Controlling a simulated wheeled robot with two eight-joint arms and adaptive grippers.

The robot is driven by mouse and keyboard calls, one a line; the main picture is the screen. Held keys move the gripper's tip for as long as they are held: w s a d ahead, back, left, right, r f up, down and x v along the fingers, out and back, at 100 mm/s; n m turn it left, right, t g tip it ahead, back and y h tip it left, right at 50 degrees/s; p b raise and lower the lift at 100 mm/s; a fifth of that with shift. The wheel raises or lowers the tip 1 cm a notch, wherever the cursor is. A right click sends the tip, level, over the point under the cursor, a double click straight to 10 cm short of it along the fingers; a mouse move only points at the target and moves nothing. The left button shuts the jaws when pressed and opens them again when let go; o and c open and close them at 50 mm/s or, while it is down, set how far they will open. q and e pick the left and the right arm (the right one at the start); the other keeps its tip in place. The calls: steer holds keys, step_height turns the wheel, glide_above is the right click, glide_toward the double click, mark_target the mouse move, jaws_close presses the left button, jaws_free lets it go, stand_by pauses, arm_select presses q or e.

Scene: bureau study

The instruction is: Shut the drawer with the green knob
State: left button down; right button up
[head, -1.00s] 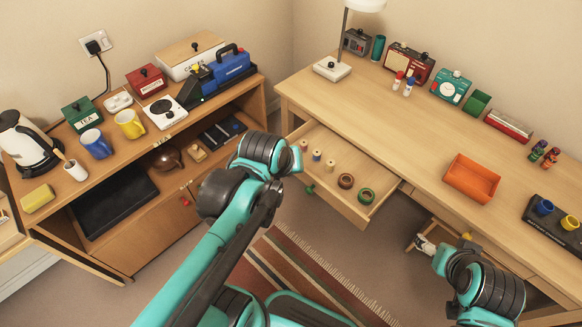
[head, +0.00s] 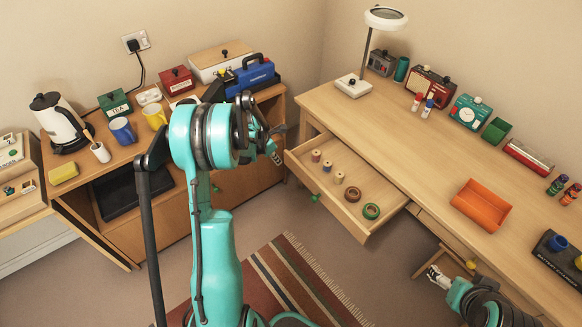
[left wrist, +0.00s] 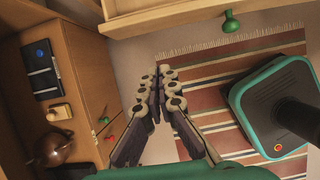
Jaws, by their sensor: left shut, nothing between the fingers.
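The drawer (head: 343,214) with the green knob (head: 315,198) stands open, pulled out from the left end of the desk. Spools and tape rolls lie inside it. In the left wrist view the drawer front (left wrist: 170,16) crosses the top, with the green knob (left wrist: 231,22) hanging from it. My left gripper (head: 276,156) is beside the drawer's left front corner, partly hidden behind its arm. In the left wrist view the left gripper (left wrist: 156,72) is shut and empty, left of the knob and apart from it. My right gripper (head: 436,276) is low at the right, small in view.
The desk (head: 400,135) holds a lamp (head: 353,85), an orange tray (head: 482,205) and several small boxes. A low cabinet (head: 235,185) with mugs and a kettle stands left of the drawer. A striped rug (head: 290,285) lies on open floor before the drawer.

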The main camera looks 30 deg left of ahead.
arm_select(q)
steer(key=b, duration=0.4)
glide_toward(293, 166)
steer(key=s+d+f, duration=0.2)
steer(key=s+f, duration=0.2)
steer(key=w, duration=0.2)
steer(key=w+d+b, duration=0.1)
steer(key=w, duration=0.1)
steer(key=shift+d+f, duration=0.2)
steer(key=shift+f, duration=0.05)
arm_select(e)
step_height(293, 166, down, 5)
steer(key=shift+f, duration=0.15)
